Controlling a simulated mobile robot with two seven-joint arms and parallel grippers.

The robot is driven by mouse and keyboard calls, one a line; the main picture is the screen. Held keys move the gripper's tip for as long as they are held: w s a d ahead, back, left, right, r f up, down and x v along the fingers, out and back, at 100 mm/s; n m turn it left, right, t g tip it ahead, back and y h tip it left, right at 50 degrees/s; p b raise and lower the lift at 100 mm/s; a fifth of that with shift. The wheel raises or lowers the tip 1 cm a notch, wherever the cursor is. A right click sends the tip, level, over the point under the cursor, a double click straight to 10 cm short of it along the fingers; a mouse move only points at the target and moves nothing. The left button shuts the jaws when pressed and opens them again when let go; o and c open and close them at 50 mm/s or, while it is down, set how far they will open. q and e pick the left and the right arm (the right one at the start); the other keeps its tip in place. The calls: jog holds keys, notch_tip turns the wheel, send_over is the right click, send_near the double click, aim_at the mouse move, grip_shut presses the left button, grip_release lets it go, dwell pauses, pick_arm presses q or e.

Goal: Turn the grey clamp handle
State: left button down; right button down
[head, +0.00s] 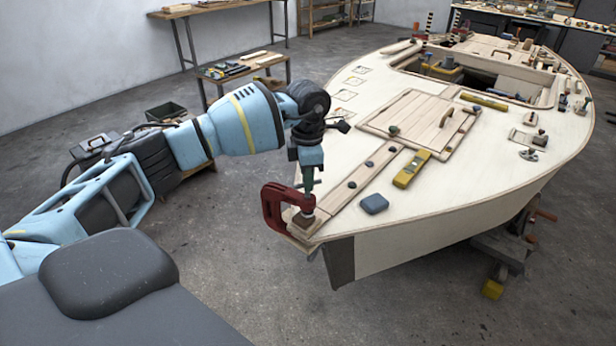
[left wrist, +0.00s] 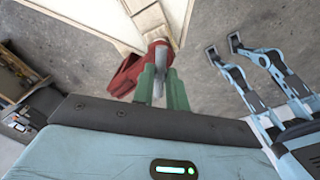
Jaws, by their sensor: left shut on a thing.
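A red C-shaped clamp (head: 274,206) sits at the near tip of the plywood hull, gripping its corner over a small wood block. In the left wrist view the red clamp (left wrist: 128,76) is just beyond my fingertips. My left gripper (head: 307,186) comes down from above onto the clamp's screw. In the left wrist view its green fingers are shut on the grey clamp handle (left wrist: 159,86), which shows as a grey bar between them. In the head view the fingers mostly hide the handle. My right gripper is not seen.
A hatch panel (head: 420,120) lies farther back. A low bench (head: 245,68) stands behind my arm. The concrete floor left of the hull is mostly open.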

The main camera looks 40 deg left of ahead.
pick_arm(q)
jog(key=m, duration=0.5)
jog(key=shift+r+m, duration=0.1)
jog(key=shift+m, duration=0.3)
dwell(0.9)
jog(key=c, duration=1.4)
grip_release()
jog(key=shift+o, duration=0.2)
jog(key=shift+r+b, duration=0.35)
jog(key=shift+r, duration=3.55)
jog(key=shift+o, duration=0.2)
